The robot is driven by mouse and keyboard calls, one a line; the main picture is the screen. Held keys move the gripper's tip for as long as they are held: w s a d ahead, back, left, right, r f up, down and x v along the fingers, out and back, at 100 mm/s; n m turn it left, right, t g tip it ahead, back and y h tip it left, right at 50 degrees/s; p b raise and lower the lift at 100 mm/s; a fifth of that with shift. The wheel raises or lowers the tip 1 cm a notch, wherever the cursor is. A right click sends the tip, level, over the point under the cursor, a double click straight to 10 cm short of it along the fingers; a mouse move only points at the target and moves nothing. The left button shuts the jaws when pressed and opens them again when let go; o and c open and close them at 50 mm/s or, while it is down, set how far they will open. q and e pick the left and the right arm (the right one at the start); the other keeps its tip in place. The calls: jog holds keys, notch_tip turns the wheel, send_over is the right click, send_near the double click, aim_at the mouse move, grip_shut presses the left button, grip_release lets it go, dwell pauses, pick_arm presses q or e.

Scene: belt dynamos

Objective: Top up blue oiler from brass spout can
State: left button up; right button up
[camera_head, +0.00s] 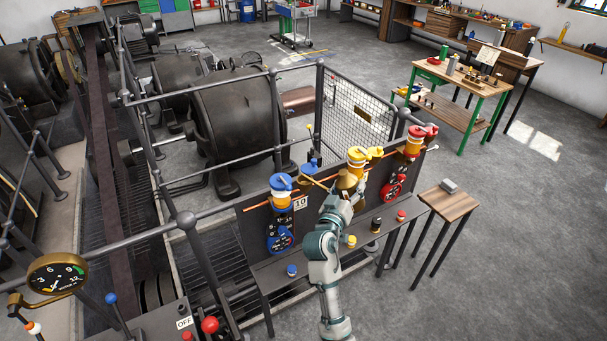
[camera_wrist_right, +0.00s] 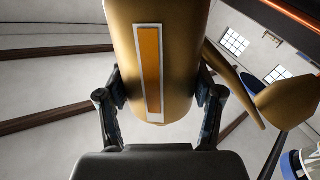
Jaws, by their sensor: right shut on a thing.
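The blue oiler (camera_head: 281,188), with a blue top and white and orange bands, stands on the left of the dark panel. My right gripper (camera_head: 342,194) is shut on the brass spout can (camera_head: 347,181), right of the blue oiler and in front of the yellow oiler (camera_head: 358,155). The can's thin spout reaches left towards the blue oiler; I cannot tell whether its tip touches. In the right wrist view the can's brass body (camera_wrist_right: 185,40), with an orange strip in a white frame, sits between the fingers. The oil level cannot be made out. My left gripper is not in view.
A red oiler (camera_head: 414,142) stands at the panel's right. A small blue item (camera_head: 291,270), a yellow one (camera_head: 351,241) and a red one (camera_head: 400,216) sit on the ledge. A railing (camera_head: 225,212) runs behind left.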

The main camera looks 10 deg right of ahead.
jog(key=shift+d, duration=0.25)
jog(key=shift+a+r, duration=0.1)
jog(key=shift+r, duration=0.05)
jog(key=shift+r+p, duration=0.2)
jog(key=shift+p, duration=0.25)
jog(key=shift+d+r+n+p, duration=0.1)
jog(key=shift+d+n+p, duration=0.2)
jog(key=shift+n, duration=0.1)
jog(key=shift+r, duration=0.15)
dwell(1.4)
jog(key=shift+r+n+p, duration=0.3)
jog(key=shift+r+p, duration=0.05)
jog(key=shift+p, duration=0.3)
jog(key=shift+d, duration=0.1)
jog(key=shift+r, duration=0.1)
dwell(1.3)
